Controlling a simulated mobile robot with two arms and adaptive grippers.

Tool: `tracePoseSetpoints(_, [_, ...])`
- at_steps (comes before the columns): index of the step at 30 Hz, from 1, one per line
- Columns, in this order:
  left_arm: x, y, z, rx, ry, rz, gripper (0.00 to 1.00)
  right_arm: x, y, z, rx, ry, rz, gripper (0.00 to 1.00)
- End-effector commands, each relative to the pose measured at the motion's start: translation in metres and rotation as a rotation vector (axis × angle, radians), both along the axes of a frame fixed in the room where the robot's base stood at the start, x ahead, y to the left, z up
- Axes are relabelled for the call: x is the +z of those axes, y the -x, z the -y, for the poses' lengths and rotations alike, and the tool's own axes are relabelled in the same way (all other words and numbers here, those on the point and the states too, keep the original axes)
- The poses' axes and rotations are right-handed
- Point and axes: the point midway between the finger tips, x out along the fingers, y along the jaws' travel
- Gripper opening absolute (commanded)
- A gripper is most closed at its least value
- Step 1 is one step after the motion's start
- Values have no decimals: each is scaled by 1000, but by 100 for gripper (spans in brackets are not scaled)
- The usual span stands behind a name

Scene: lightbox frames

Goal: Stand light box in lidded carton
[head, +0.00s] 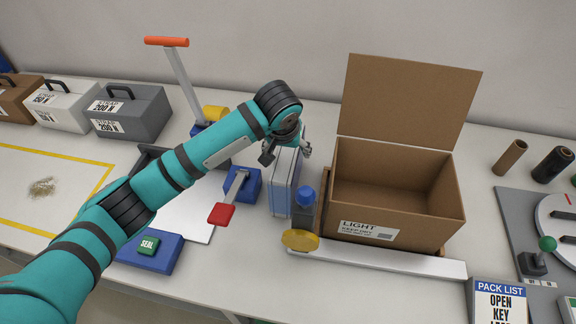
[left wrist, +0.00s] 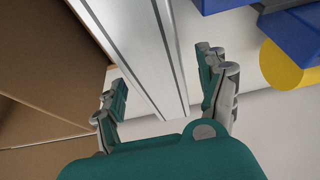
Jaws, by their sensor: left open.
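The light box, a pale grey-white slab with blue edging (head: 283,188), stands upright on the table, just left of the carton. The open carton (head: 400,190) is brown, with its lid (head: 408,100) raised at the back and a "LIGHT KEEP DRY" label on its front. It looks empty inside. My left gripper (head: 287,153) is open at the top of the slab, partly hiding it. In the left wrist view, the slab (left wrist: 135,40) passes between the two spread fingers, with gaps visible. The carton (left wrist: 40,60) fills that view's left side. My right gripper is not in view.
A white rail (head: 390,261) runs along the carton's front. A red-handled lever on a blue block (head: 245,187) is to the left. Cases (head: 130,113) sit further left.

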Motion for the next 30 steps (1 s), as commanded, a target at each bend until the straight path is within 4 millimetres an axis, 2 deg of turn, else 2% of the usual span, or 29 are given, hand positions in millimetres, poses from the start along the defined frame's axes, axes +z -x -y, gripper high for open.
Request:
tracePoseSetpoints(4, [-6, -2, 1, -1, 1, 0, 75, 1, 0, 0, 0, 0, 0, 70])
tracePoseSetpoints(30, [-10, -2, 1, -1, 2, 1, 75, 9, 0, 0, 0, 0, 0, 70])
